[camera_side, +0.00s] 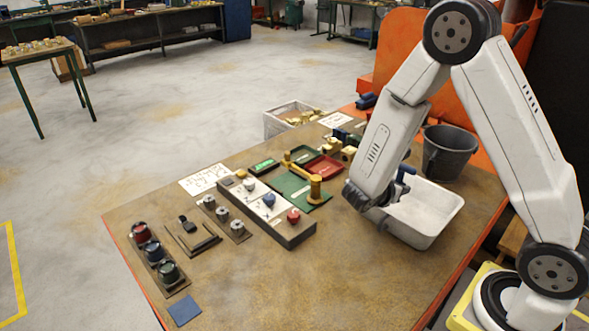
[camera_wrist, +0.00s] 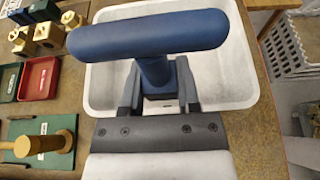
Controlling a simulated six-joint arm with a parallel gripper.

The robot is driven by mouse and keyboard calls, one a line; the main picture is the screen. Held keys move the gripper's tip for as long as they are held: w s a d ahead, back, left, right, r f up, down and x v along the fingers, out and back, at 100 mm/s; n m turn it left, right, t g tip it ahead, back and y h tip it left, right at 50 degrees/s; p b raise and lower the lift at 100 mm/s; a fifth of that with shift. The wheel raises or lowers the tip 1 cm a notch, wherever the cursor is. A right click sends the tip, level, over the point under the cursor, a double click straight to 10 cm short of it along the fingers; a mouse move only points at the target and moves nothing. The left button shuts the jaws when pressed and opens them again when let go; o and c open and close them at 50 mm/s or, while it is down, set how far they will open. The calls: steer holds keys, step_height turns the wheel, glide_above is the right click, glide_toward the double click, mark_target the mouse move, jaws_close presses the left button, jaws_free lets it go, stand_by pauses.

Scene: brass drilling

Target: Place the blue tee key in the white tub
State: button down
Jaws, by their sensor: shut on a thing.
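The blue tee key (camera_wrist: 150,38) fills the upper part of the wrist view, its crossbar lying across the picture and its stem running down between my fingers. My gripper (camera_wrist: 160,95) is shut on the stem. In the side view the tee key (camera_side: 405,171) shows small beside my gripper (camera_side: 385,205), over the left part of the white tub (camera_side: 440,222). In the wrist view the white tub (camera_wrist: 245,93) lies behind and below the key. My fingers and the key hide part of the tub's inside. The key's lower end is hidden.
A dark grey bucket (camera_side: 450,152) stands behind the tub. Green and red trays (camera_side: 322,168) and a brass piece on a green plate (camera_side: 298,190) lie left of my gripper. A long block with coloured knobs (camera_side: 282,226) is further left. The table's front right is clear.

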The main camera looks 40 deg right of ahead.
steer(key=shift+f, duration=0.1)
steer(key=shift+f, duration=1.7)
steer(key=shift+f, duration=0.6)
steer(key=shift+c, duration=1.6)
jaws_free()
steer(key=shift+r, duration=0.1)
